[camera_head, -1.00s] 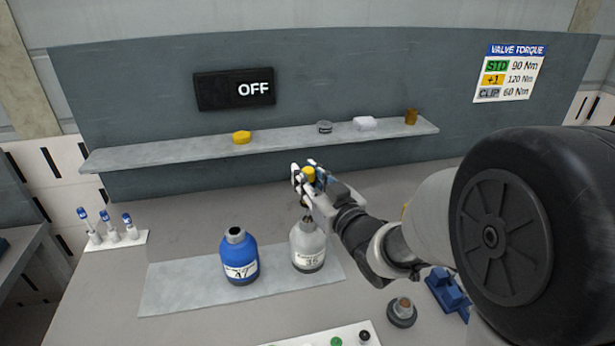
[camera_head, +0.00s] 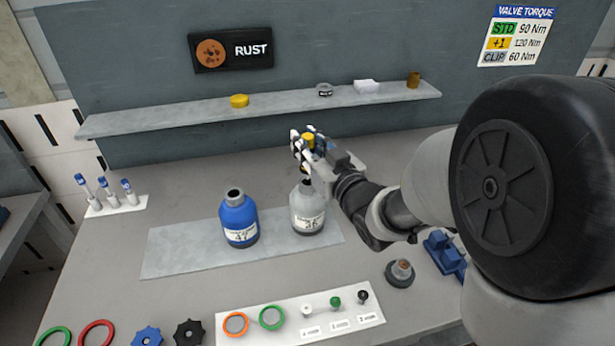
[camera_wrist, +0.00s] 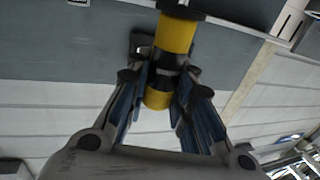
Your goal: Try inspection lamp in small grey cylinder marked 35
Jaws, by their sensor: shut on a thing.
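The small grey cylinder (camera_head: 308,212), with a white number label, stands upright on the pale mat (camera_head: 180,252) on the bench. My gripper (camera_head: 304,146) is directly above its neck. It is shut on the yellow and black inspection lamp (camera_head: 308,138). In the wrist view the lamp (camera_wrist: 174,36) runs between the fingers (camera_wrist: 158,78). The lamp's lower end is at the cylinder's mouth; my gripper partly hides this spot, so I cannot tell how deep it sits. The wall display (camera_head: 232,50) shows a brown spotted disc and the word RUST.
A blue cylinder (camera_head: 239,222) stands close left of the grey one. A white strip (camera_head: 290,330) with rings and small valves lies in front. A dark round base (camera_head: 399,274) and blue blocks (camera_head: 444,252) are at right. A shelf (camera_head: 190,114) runs behind.

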